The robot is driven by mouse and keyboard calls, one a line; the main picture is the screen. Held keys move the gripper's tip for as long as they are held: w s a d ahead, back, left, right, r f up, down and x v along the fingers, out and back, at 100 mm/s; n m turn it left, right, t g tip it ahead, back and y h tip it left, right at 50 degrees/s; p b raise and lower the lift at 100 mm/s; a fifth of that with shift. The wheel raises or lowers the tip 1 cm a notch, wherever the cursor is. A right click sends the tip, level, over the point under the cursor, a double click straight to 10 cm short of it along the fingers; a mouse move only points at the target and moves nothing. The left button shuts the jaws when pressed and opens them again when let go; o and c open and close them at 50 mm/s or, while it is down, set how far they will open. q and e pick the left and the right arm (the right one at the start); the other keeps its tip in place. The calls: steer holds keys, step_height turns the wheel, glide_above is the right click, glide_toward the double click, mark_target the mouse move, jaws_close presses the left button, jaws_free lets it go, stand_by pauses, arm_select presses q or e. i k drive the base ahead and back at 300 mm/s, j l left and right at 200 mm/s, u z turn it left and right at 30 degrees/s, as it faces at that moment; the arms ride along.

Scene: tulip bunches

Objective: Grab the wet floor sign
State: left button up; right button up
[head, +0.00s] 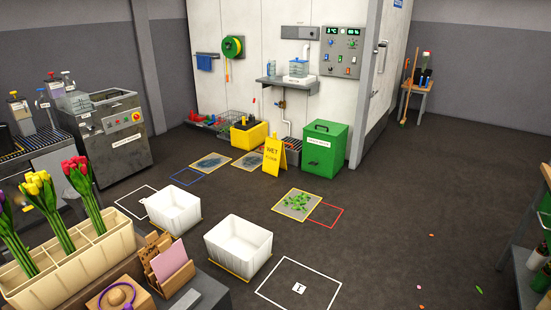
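The yellow wet floor sign (274,156) stands upright on the dark floor near the middle of the head view. Its face reads WET FLOOR. It stands just left of a green lidded bin (325,149) and in front of a drain area by the white wall. Nothing is holding it. Neither of my grippers shows in the head view.
Two white tubs (239,247) (174,210) stand on the floor in front. A mat with green scraps (297,203) lies right of the sign. A tulip crate (77,272) is at the near left. A yellow bucket (249,137) stands behind the sign. The right-hand floor is mostly clear.

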mark_target(274, 156)
steer(key=i+l+z, duration=0.15)
steer(key=i+z, duration=0.25)
steer(key=i, duration=0.15)
steer(key=i+z, duration=0.35)
steer(key=i, duration=0.95)
steer(key=i+l+u, duration=0.1)
steer(key=i, duration=0.65)
steer(key=i+l, duration=0.1)
steer(key=i, duration=0.6)
steer(key=i+u, duration=0.2)
steer(key=i, duration=0.4)
steer(key=i+l+u, duration=0.15)
steer(key=i, duration=0.4)
steer(key=i+l+u, duration=0.2)
steer(key=i, duration=0.4)
steer(key=i+j+u, duration=0.1)
steer(key=i+j, duration=0.15)
steer(key=i+j+u, duration=0.1)
steer(key=i, duration=0.35)
steer(key=i+j+u, duration=0.1)
steer(key=i+j, duration=0.2)
steer(key=i, duration=0.05)
